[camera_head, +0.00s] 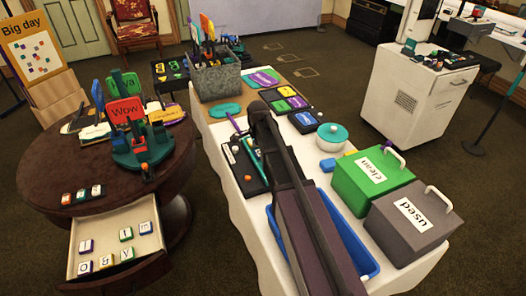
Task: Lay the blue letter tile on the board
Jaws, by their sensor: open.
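An open drawer (76,258) under the round brown table holds several white letter tiles with coloured edges. A blue-edged tile (145,228) lies at its back right. Other blue- or purple-edged tiles (86,246) lie at the left, with a green-edged tile (127,254) near the front. I cannot tell for sure which flat piece is the board; a dark panel with coloured pieces (290,103) lies on the white table. My dark arm crosses the middle, and my gripper does not show.
The round table (50,165) also carries a teal stand with a red "Wow" sign (125,112).

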